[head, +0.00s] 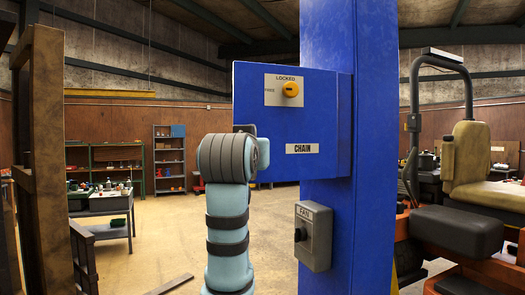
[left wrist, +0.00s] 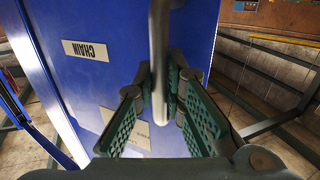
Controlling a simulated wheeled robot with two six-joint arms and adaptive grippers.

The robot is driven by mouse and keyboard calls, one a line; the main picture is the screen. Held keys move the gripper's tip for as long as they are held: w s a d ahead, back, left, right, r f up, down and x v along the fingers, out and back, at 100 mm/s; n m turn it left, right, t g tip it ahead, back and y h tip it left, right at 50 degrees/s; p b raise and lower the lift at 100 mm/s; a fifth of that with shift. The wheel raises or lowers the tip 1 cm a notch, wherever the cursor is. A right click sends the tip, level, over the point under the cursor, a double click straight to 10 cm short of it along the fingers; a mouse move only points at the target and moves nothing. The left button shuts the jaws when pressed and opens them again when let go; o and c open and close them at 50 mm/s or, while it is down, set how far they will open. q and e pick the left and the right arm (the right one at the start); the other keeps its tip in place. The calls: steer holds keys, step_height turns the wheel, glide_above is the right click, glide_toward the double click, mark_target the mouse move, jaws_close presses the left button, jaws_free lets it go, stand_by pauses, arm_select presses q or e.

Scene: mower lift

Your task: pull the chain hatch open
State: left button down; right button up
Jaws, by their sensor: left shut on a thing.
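The chain hatch (head: 262,112) is a blue panel with a CHAIN label (head: 302,148), on the left of a blue column. Its left edge looks taller than its right; I cannot tell surely how far it stands open. There my left gripper (left wrist: 160,88) is shut on a grey bar handle (left wrist: 158,45). In the head view my arm hides the handle and most of the gripper. My right gripper is not in view.
A grey FAN switch box (head: 314,236) is on the blue column (head: 345,230) below the hatch. A mower with a tan seat (head: 470,155) stands at right. A brown upright frame (head: 45,160) is at left. Open floor and shelves lie behind.

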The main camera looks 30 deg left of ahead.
arm_select(q)
steer(key=s+d, duration=0.2)
steer(key=d, duration=0.1)
steer(key=shift+d+b, duration=0.15)
steer(key=shift+b, duration=0.25)
steer(key=c, duration=1.7)
jaws_free()
steer(key=shift+o, duration=0.2)
steer(key=shift+w+d, duration=0.1)
